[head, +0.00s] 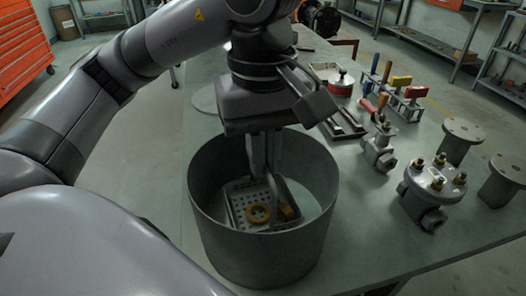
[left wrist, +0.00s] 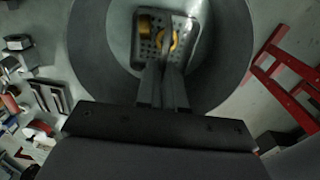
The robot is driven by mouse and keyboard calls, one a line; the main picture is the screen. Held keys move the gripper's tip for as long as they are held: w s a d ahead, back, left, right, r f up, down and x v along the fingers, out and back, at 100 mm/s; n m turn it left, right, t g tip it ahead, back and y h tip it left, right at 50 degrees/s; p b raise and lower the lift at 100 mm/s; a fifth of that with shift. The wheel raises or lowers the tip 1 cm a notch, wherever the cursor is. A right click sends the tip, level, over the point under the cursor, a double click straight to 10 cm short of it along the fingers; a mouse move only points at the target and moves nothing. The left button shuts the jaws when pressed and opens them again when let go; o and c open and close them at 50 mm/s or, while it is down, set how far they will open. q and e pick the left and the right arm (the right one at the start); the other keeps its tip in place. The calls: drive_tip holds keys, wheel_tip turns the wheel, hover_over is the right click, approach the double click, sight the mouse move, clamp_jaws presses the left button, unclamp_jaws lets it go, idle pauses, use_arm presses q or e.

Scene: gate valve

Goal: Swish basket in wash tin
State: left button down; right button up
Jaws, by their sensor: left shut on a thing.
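The wash tin (head: 203,222) is a large round grey tin on the bench; its rim also shows in the left wrist view (left wrist: 232,85). The basket (head: 236,212) is a small perforated metal tray inside the tin, holding a yellow ring (head: 258,213) and another yellow part (head: 288,211). It also shows in the left wrist view (left wrist: 188,25). My left gripper (head: 265,172) points down into the tin, shut on the basket's upright handle. The fingers hide part of the handle. I cannot tell whether the basket touches the tin's floor. My right gripper is not in view.
Right of the tin stand a flanged valve body (head: 432,188), a smaller valve part (head: 378,148) and grey round-topped stands (head: 462,137). A red frame (left wrist: 290,75) shows in the left wrist view.

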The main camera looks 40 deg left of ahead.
use_arm(q)
drive_tip(key=shift+f, duration=0.1)
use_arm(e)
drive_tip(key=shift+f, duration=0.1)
use_arm(q)
drive_tip(key=shift+f+b, duration=0.6)
drive_tip(key=shift+b, duration=0.1)
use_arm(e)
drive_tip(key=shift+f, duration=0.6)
use_arm(q)
drive_tip(key=shift+r, duration=0.3)
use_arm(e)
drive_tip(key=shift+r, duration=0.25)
use_arm(q)
drive_tip(key=shift+r+p, duration=0.35)
drive_tip(key=shift+p, duration=0.25)
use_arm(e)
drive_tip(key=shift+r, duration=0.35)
use_arm(q)
drive_tip(key=shift+r, duration=0.1)
